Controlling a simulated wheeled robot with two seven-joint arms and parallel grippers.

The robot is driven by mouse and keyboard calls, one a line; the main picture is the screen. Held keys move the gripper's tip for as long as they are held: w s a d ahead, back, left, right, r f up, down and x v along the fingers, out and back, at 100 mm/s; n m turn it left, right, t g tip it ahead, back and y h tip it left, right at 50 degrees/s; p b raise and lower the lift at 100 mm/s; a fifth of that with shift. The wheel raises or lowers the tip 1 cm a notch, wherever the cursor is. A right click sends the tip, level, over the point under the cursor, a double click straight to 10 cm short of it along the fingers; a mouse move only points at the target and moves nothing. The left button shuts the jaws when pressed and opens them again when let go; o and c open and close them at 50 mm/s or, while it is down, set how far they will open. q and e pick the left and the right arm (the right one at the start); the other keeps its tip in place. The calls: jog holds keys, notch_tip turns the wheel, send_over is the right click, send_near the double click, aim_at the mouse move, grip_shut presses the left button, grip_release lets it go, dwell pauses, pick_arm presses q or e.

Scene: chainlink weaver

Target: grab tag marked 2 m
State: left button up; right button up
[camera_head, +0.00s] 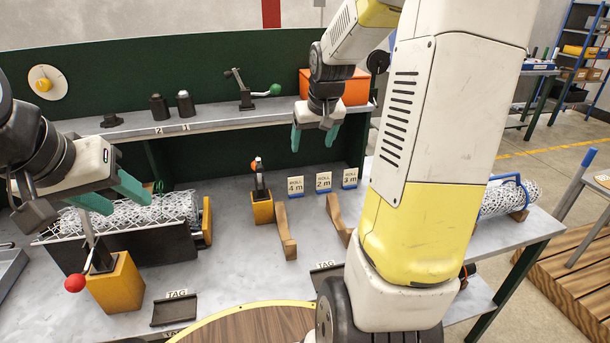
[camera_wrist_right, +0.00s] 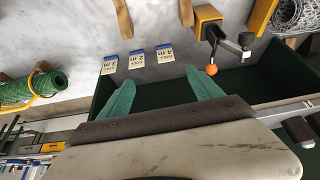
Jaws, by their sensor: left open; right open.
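The tag marked 2 m (camera_head: 323,182) stands in a row at the back of the bench, between the 4 m tag (camera_head: 296,186) on its left and the 3 m tag (camera_head: 350,178) on its right. My right gripper (camera_head: 314,141) is open and empty, fingers pointing down, above and behind the tags. In the right wrist view, the 2 m tag (camera_wrist_right: 136,60) lies beyond the open fingertips (camera_wrist_right: 160,80), between the 3 m tag (camera_wrist_right: 109,65) and the 4 m tag (camera_wrist_right: 165,53). My left gripper (camera_head: 126,199) is open and empty over the left of the bench.
An orange-knobbed lever on a yellow block (camera_head: 262,208) stands left of the tags. Wooden brackets (camera_head: 284,232) lie in front. A shelf (camera_head: 220,124) runs behind, with an orange bin (camera_head: 354,90). A mesh roll (camera_head: 175,210) lies at left. My right arm hides part of the bench.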

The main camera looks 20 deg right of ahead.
jog(key=w+d+f, duration=0.5)
jog(key=w+f, duration=0.1)
jog(key=f, duration=0.2)
send_near(324, 183)
jog(key=w+f, duration=0.2)
jog(key=shift+g, duration=0.3)
jog(key=x, duration=0.8)
jog(key=shift+s, duration=0.2)
jog(key=c, duration=1.4)
